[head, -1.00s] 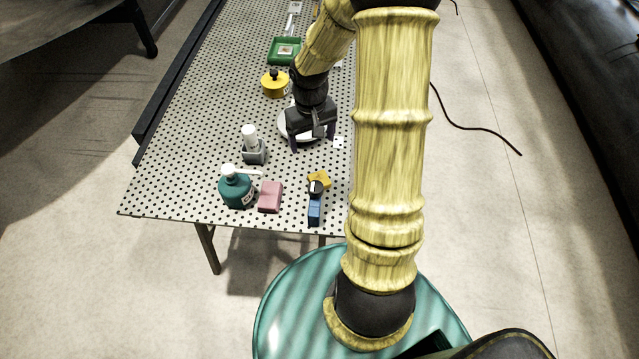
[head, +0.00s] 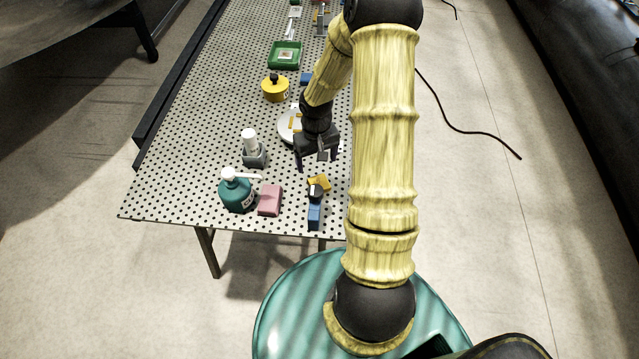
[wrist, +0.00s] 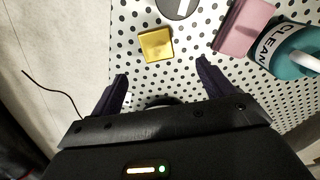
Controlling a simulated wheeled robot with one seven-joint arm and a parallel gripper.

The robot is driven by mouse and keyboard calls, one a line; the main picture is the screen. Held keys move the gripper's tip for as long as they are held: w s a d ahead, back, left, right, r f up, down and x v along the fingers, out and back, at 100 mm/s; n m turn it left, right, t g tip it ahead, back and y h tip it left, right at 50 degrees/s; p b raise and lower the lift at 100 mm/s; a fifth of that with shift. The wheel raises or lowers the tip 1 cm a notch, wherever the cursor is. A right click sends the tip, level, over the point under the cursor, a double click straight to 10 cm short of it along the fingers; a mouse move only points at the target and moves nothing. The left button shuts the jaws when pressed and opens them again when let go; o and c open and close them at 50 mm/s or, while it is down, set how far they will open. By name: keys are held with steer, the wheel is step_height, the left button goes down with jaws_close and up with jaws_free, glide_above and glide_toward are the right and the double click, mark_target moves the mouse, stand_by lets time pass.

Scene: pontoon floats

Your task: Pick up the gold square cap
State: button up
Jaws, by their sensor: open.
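The gold square cap (head: 319,183) lies flat on the perforated table near its front edge, and it also shows in the wrist view (wrist: 156,44) as a small yellow square. My gripper (head: 318,162) is open and empty, just behind the cap in the head view. In the wrist view my fingertips (wrist: 162,72) are spread wide, with the cap beyond them, roughly in line with the gap and not between the fingers. The cap is fully visible in the wrist view.
A dark round item (wrist: 176,6) and a blue block (head: 314,215) sit close to the cap. A pink block (head: 269,200) and a teal pump bottle (head: 237,193) stand to the left. A grey-white bottle (head: 253,154) and a white plate (head: 286,127) are farther back.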

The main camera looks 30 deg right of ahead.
glide_above(318, 181)
steer(key=f, duration=0.4)
steer(key=shift+s+a+f, duration=0.1)
steer(key=shift+s+a, duration=0.15)
steer(key=shift+a, duration=0.05)
steer(key=shift+f, duration=0.35)
steer(key=f, duration=0.1)
steer(key=f+p, duration=0.1)
steer(key=f, duration=0.2)
steer(key=shift+w+d+f+p, duration=0.1)
steer(key=shift+w+d+p, duration=0.15)
steer(key=shift+d+p, duration=0.1)
steer(key=shift+f, duration=0.5)
